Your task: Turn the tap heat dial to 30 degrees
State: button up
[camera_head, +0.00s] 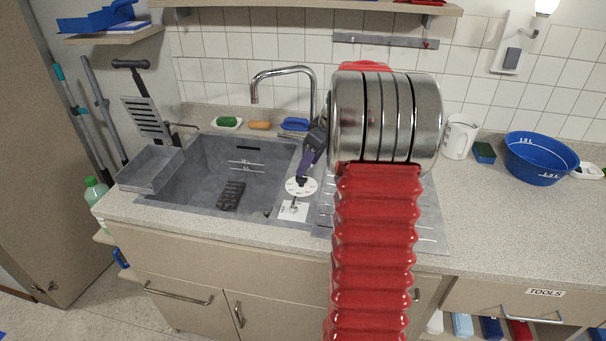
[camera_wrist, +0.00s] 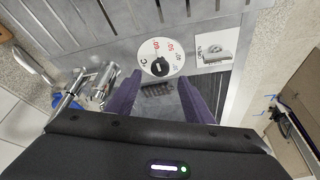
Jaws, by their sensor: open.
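The tap heat dial is a white disc (camera_wrist: 147,77) with a round black knob (camera_wrist: 160,67) at its middle. Red numbers, 60 and 50 among them, stand around its upper right rim in the wrist view. I cannot tell for sure where the knob points. In the head view the dial (camera_head: 301,190) lies on the strip right of the sink basin. My gripper (camera_wrist: 159,80) is open and empty. Its two purple fingers stand on either side of the knob in the picture, apparently just above it. In the head view my gripper (camera_head: 305,174) partly hides the dial.
A chrome tap (camera_head: 283,72) rises behind the basin (camera_head: 205,180), where a dark item (camera_head: 231,196) lies. Sponges (camera_head: 260,125) line the back edge. A blue bowl (camera_head: 540,160) stands on the right counter.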

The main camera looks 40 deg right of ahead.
aim_at(301, 181)
jog(key=x, duration=0.5)
jog(key=shift+w+f, duration=0.15)
jog(key=shift+f, duration=0.2)
jog(key=shift+c, duration=0.6)
jog(key=c, duration=0.9)
